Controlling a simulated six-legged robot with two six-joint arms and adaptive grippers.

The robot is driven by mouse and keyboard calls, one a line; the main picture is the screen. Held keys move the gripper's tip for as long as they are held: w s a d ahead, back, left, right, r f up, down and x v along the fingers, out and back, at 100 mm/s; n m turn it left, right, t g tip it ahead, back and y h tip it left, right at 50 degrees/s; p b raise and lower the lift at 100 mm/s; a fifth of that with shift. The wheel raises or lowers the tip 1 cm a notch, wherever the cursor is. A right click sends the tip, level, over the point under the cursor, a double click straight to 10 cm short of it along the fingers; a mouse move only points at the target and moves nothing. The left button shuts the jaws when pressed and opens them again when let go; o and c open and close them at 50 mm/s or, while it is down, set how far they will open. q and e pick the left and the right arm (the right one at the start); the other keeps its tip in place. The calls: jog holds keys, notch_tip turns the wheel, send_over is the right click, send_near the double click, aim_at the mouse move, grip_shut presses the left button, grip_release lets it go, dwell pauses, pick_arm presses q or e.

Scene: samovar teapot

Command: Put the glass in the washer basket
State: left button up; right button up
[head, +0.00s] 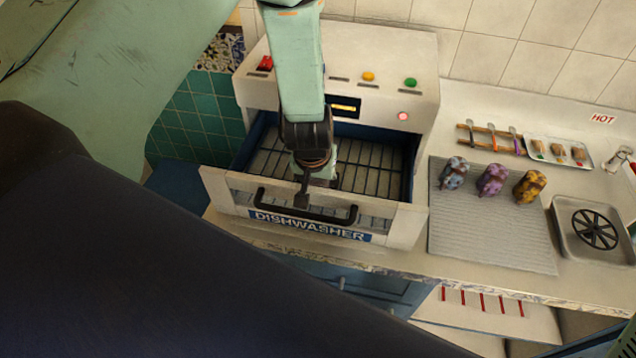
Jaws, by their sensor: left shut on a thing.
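The washer basket, a dark wire rack (375,168), lies in the pulled-out drawer of the white dishwasher (340,95). The drawer front has a black bar handle (335,217) and a DISHWASHER label. My left gripper (302,204) points down at the drawer front and is shut on the handle near its middle. The gripper's wrist hides part of the rack. I cannot make out a plain glass. Three patterned rounded pieces, blue (454,174), purple (492,179) and yellow (529,187), stand on a grey ribbed mat (490,235). My right gripper is not in view.
A tray with small pieces (557,151) and a rack with coloured utensils (490,138) lie behind the mat. A metal basin with a round black grate (594,229) is at the right. The mat's front part is clear. My own dark body hides the lower left.

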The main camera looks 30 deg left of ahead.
pick_arm(q)
jog(key=shift+w+a+f, duration=0.15)
jog(key=shift+w, duration=0.2)
jog(key=o, duration=0.9)
jog(key=shift+a+f, duration=0.1)
jog(key=shift+o, duration=1.4)
jog(key=shift+s+d+r, duration=0.2)
jog(key=shift+s+r, duration=0.05)
jog(key=shift+w+a, duration=0.15)
jog(key=shift+w, duration=0.05)
jog(key=shift+r, duration=0.3)
jog(key=p+v, duration=0.2)
jog(key=v, duration=0.9)
jog(key=shift+s, duration=0.3)
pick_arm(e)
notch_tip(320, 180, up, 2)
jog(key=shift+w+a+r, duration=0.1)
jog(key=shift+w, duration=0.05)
pick_arm(q)
jog(key=shift+r, duration=0.15)
